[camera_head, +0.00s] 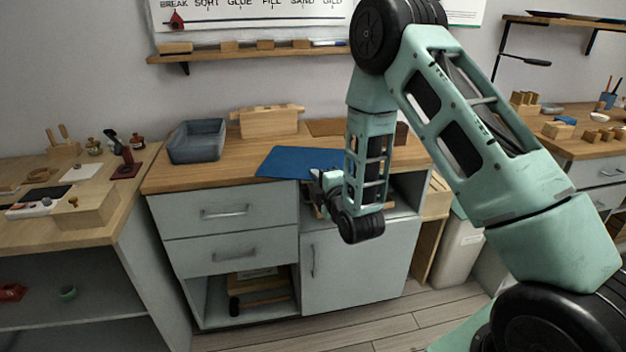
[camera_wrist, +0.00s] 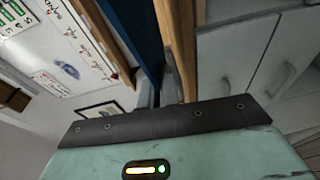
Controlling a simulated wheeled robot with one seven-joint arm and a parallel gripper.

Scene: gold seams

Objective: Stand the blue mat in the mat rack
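The blue mat (camera_head: 290,161) lies about flat at the front of the wooden counter, its right part hidden behind my arm. In the wrist view the mat (camera_wrist: 136,28) is seen nearly edge-on beside the counter edge. My gripper (camera_head: 322,180) is at the mat's front edge. In the wrist view its fingers (camera_wrist: 159,88) are a little apart, with the mat's edge running in between them; whether they press on it I cannot tell. A light wooden stand (camera_head: 268,123) at the back of the counter looks like the mat rack; its slots are not clear.
A grey-blue bin (camera_head: 197,142) stands left of the wooden stand. A wall shelf (camera_head: 245,54) with small blocks hangs above. A cluttered bench (camera_head: 60,215) is at left. Drawers (camera_head: 224,212) and a cupboard door are under the counter.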

